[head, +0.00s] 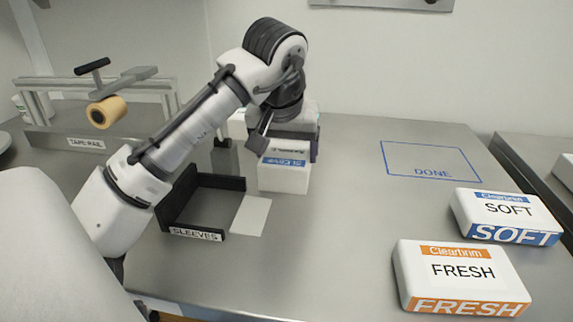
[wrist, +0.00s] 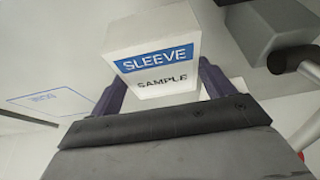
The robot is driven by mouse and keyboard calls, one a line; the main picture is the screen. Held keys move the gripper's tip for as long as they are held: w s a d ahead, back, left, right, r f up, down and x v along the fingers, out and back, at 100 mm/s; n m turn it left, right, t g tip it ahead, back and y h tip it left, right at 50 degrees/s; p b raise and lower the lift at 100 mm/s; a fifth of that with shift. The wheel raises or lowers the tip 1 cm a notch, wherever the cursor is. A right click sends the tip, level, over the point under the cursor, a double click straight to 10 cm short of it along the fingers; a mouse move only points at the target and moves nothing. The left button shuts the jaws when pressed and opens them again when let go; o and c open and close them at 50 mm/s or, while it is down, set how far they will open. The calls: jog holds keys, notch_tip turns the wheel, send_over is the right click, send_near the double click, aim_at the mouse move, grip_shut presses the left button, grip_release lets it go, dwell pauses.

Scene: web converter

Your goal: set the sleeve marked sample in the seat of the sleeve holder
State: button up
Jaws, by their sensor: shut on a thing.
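The sleeve marked sample (head: 284,178) is a white box with a blue SLEEVE band. In the wrist view the sleeve (wrist: 158,35) shows the words SLEEVE and SAMPLE, between the two dark fingers. My gripper (head: 288,142) is shut on it; in the wrist view the gripper (wrist: 160,88) holds it from both sides. The sleeve holder (head: 180,205) is a low black frame labelled SLEEVES, to the left of the held sleeve. Its seat looks empty where I can see it. Whether the sleeve touches the table I cannot tell.
A flat pale card (head: 251,215) lies at the holder's right side. A FRESH pack (head: 458,272) and a SOFT pack (head: 507,212) lie at the right. The outlined DONE area (head: 430,160) is empty. A tape rail (head: 90,142) with a roll stands at the left back.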

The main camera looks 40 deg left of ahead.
aim_at(285, 156)
jog(key=shift+r, duration=0.15)
notch_tip(285, 156, up, 20)
jog(key=p, duration=1.7)
jog(key=shift+s, duration=0.1)
